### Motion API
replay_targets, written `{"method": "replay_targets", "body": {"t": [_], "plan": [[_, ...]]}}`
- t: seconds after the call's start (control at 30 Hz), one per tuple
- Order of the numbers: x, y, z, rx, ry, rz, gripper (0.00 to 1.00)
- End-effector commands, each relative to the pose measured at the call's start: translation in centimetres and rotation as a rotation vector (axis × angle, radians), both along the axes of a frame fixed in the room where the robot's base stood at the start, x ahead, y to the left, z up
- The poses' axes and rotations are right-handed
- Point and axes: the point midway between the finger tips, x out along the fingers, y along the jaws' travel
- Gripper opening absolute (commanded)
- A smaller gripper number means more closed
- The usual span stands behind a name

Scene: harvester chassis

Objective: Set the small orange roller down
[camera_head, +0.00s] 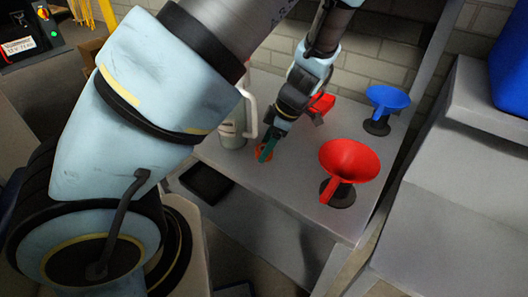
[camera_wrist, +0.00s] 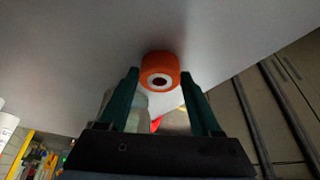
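The small orange roller (camera_wrist: 160,70) has a pale hub with a dark centre. In the wrist view it sits between the two green fingertips of my gripper (camera_wrist: 160,76), with no clear gap on either side, so my gripper looks shut on it. In the head view my gripper (camera_head: 266,151) points down at the grey tabletop (camera_head: 285,185), and bits of the orange roller (camera_head: 258,153) show beside the green fingers. The roller is close to the tabletop; I cannot tell whether it touches it.
A pale jug (camera_head: 232,130) with a white handle stands just left of my gripper. A red funnel (camera_head: 349,160) and a blue funnel (camera_head: 388,97) stand on black bases to the right. A red object (camera_head: 322,103) lies behind my wrist.

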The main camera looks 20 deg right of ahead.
Motion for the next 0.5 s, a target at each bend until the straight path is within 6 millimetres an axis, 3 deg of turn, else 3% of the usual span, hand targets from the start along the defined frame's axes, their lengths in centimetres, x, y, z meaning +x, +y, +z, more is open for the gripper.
{"method": "replay_targets", "body": {"t": [0.07, 0.5], "plan": [[0.01, -0.01, 0.02, 0.000, 0.000, 0.000, 0.55], [0.01, -0.01, 0.03, 0.000, 0.000, 0.000, 0.05]]}}
